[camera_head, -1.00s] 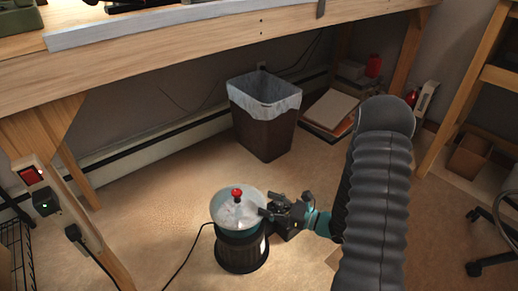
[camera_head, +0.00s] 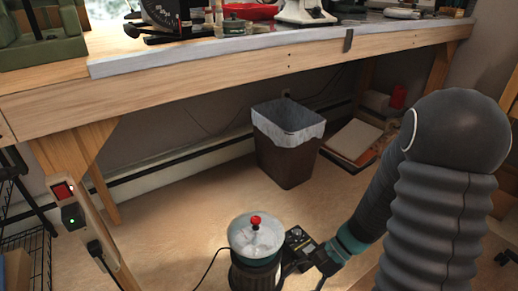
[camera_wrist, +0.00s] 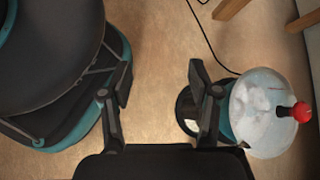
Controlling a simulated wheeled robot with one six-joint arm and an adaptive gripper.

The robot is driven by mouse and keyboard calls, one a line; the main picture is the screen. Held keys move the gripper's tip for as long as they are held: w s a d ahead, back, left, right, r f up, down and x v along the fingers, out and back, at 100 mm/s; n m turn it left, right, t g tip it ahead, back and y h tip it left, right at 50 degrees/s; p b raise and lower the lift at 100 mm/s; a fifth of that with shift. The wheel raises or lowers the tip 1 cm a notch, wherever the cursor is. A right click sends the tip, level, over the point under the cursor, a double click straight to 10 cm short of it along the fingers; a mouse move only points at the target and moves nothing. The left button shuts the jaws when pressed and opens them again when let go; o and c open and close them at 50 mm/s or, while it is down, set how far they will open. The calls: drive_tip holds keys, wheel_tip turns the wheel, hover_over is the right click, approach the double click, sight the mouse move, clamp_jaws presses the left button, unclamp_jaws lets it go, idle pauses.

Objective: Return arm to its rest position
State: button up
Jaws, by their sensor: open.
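My arm (camera_head: 440,200) comes down from the right in the head view, with a ribbed grey sleeve and a teal band near the wrist. My gripper (camera_head: 305,272) is low, just right of a dark canister (camera_head: 256,275) with a teal rim, clear lid and red knob; the frame's bottom edge cuts it off. In the wrist view my gripper (camera_wrist: 160,85) has its two fingers spread apart, with only bare floor between them. The canister's clear lid (camera_wrist: 262,105) shows right of the right finger there. My gripper holds nothing.
A workbench (camera_head: 230,85) with items on top spans above the floor. A lined waste bin (camera_head: 287,155) stands beneath it, beside stacked flat boxes (camera_head: 350,138). A cable runs along the floor. Open floor lies left of the bin.

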drive_tip(key=s+d+r+n+t+h+p, duration=0.1)
drive_tip(key=d+r+n+t+h, duration=0.1)
drive_tip(key=r, duration=0.7)
drive_tip(key=s+d+r+n+t+h+p, duration=0.2)
drive_tip(key=r+n+t+h, duration=0.2)
drive_tip(key=r, duration=0.5)
drive_tip(key=s+d+r+n+t+h+p, duration=0.1)
drive_tip(key=d+r+n+t+h, duration=0.1)
drive_tip(key=r, duration=0.7)
drive_tip(key=shift+s+r+n+t+h+p, duration=0.4)
drive_tip(key=shift+n+t+h, duration=0.3)
drive_tip(key=shift+n, duration=0.3)
drive_tip(key=shift+d, duration=0.1)
